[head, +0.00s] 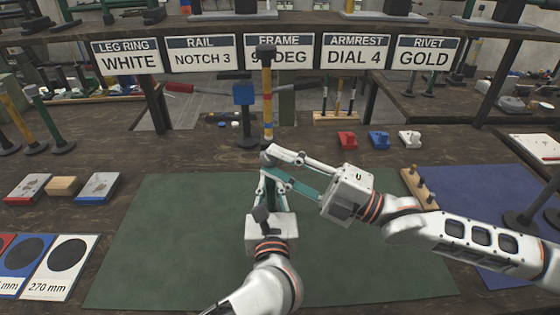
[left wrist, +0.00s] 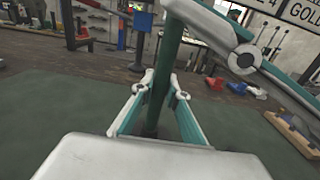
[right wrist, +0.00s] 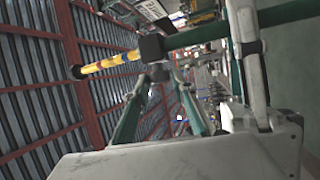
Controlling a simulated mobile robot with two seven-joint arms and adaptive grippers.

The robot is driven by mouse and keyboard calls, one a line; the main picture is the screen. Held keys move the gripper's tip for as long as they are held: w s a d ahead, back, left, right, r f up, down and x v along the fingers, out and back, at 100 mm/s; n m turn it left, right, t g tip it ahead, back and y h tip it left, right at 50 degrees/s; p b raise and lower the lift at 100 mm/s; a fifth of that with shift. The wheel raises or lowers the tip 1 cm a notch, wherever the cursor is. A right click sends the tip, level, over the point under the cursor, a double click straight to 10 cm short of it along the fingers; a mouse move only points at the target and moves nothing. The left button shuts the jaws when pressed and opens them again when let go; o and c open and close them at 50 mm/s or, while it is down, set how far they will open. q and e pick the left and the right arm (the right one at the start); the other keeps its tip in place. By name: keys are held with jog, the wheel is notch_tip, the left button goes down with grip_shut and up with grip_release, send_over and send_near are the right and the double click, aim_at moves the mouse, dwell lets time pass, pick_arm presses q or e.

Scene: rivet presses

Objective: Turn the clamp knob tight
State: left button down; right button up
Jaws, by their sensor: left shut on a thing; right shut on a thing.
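An upright post stands at the mat's middle, with a green lower tube (left wrist: 167,70) and a yellow, banded upper tube (head: 267,95) topped by a black cap. A dark clamp collar (right wrist: 152,47) sits where the two tubes meet. My left gripper (head: 264,178) is shut around the green tube; its fingers also show on both sides of it in the left wrist view (left wrist: 160,88). My right gripper (head: 270,155) reaches in from the right at collar height. In the right wrist view its fingertips (right wrist: 158,75) close on the small dark clamp knob, which they mostly cover.
A green mat (head: 160,240) lies under the post, with a blue mat (head: 480,190) to the right. A wooden peg block (head: 420,188) stands between them. A blue-topped stand (head: 244,95) is behind the post. Signs hang above; one is partly covered by the post.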

jog(key=shift+a+f+m+t+y, duration=0.1)
jog(key=shift+f+m+t+y, duration=0.05)
jog(key=shift+m+t+y, duration=0.45)
jog(key=shift+a+f+m+t+y, duration=0.1)
jog(key=shift+m+t+y, duration=0.4)
jog(key=shift+t, duration=0.1)
jog(key=shift+d+t, duration=0.1)
jog(key=shift+t, duration=0.2)
jog(key=o, duration=1.1)
jog(key=shift+s+d+f, duration=0.15)
jog(key=shift+d+f, duration=0.15)
jog(key=shift+d, duration=0.1)
jog(key=s+d, duration=0.2)
jog(key=d, duration=0.2)
jog(key=s+d+f, duration=0.1)
jog(key=s+d, duration=0.1)
jog(key=d, duration=0.3)
jog(key=s+d+f, duration=0.1)
jog(key=s+d, duration=0.2)
jog(key=d, duration=0.1)
jog(key=shift+d, duration=0.35)
